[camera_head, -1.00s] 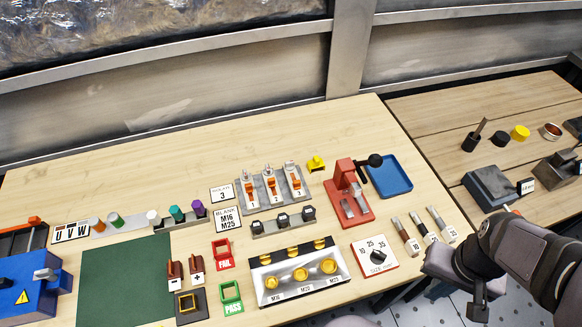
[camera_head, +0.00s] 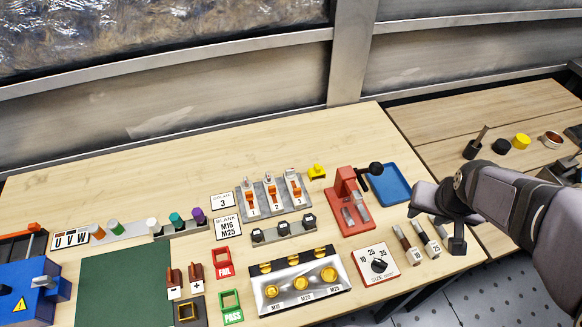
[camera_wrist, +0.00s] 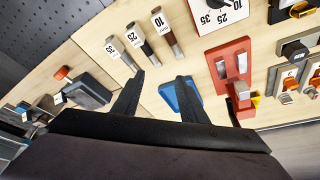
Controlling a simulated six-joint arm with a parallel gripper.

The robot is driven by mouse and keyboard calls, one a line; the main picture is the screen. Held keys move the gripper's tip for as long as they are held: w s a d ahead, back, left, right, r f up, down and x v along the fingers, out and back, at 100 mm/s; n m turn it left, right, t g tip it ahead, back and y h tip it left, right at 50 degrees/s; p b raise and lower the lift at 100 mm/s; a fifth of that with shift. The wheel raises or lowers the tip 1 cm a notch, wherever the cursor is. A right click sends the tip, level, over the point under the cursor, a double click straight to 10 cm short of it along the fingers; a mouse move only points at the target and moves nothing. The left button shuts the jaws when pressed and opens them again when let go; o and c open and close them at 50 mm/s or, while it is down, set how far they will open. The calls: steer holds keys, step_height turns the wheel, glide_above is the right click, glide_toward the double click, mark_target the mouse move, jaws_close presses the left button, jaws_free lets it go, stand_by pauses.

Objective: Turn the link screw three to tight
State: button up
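A grey plate (camera_head: 239,199) carries three orange units numbered 1, 2 and 3, each with a pale metal part at its top. The unit numbered 3 (camera_head: 296,190) is the right one. I cannot tell which part is the link screw or how tight it is. My gripper (camera_wrist: 158,82) is open and empty, its two black fingers apart in the wrist view.
A red press (camera_head: 349,205) with a black knob and a blue tray (camera_head: 389,184) stand between my gripper and the plate. Numbered tools (camera_head: 407,245) and a size dial (camera_head: 379,264) are near the front edge. A green mat (camera_head: 125,290) lies at left.

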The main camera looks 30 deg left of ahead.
steer(key=w+a+r+n+t+y, duration=0.1)
steer(key=w+a+r+t, duration=0.15)
steer(key=w+a, duration=0.4)
steer(key=n+g+y+b, duration=0.2)
steer(key=n+g, duration=0.2)
steer(key=n, duration=0.2)
glide_above(290, 170)
steer(key=s+d, duration=0.2)
steer(key=f, duration=0.1)
steer(key=shift+t, duration=0.25)
steer(key=shift+d+p+x, duration=0.15)
steer(key=shift+p+x, duration=0.35)
steer(key=shift+x, duration=1.3)
steer(key=shift+d+p+x, duration=0.2)
steer(key=shift+p+x, duration=0.25)
steer(key=shift+x, duration=1.35)
steer(key=shift+s+f, duration=0.15)
steer(key=shift+s, duration=0.05)
jaws_close()
